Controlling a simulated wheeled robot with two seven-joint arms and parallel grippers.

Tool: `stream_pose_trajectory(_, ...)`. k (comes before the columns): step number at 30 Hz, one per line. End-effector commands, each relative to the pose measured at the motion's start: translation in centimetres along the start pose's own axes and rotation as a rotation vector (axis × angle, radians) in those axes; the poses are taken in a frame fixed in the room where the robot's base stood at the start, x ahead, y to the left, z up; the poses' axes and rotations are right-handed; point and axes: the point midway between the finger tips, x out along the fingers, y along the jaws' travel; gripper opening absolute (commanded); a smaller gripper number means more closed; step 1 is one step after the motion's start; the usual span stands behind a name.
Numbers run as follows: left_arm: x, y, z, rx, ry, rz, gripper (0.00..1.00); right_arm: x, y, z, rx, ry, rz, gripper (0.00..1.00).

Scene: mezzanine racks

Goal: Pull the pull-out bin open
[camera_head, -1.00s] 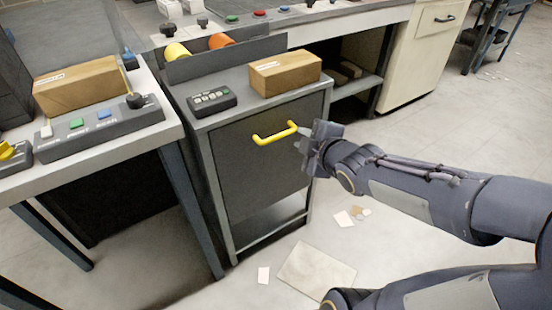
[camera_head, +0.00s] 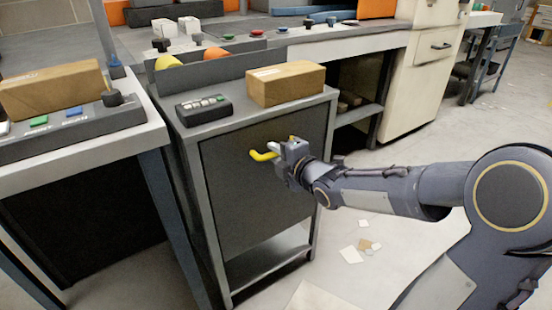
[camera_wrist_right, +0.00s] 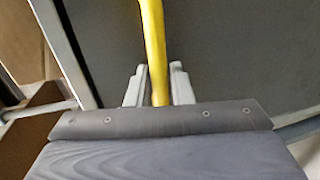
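The pull-out bin is a dark grey front panel (camera_head: 235,185) in a grey metal cabinet, and it looks flush with the frame. Its yellow bar handle (camera_head: 262,156) sticks out near the top; the right part is hidden by my right gripper (camera_head: 289,155). In the right wrist view the handle (camera_wrist_right: 153,40) runs between the two light grey fingertips (camera_wrist_right: 157,85), one on each side, close against it. The gripper looks shut on the handle. My left gripper is not in view.
A cardboard box (camera_head: 287,84) and a black button box (camera_head: 203,109) stand on the cabinet top. A workbench (camera_head: 110,140) stands close on the left. Small scraps (camera_head: 350,255) lie on the otherwise open floor in front.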

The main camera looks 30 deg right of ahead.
Motion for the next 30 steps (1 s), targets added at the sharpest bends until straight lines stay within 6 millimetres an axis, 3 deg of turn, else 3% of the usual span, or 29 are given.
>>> stream_pose_trajectory(9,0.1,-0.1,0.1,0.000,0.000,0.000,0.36,0.4,0.1,0.0,0.000,0.000,0.000,0.20)
stream_pose_trajectory(15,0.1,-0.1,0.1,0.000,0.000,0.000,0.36,0.4,0.1,0.0,0.000,0.000,0.000,0.00)
stream_pose_trajectory(25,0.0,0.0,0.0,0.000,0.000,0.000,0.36,0.0,0.0,0.0,0.001,-0.001,-0.001,0.00)
stream_pose_trajectory(30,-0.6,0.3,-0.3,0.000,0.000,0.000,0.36,-2.2,-0.3,0.0,-0.001,-0.002,-0.002,0.00)
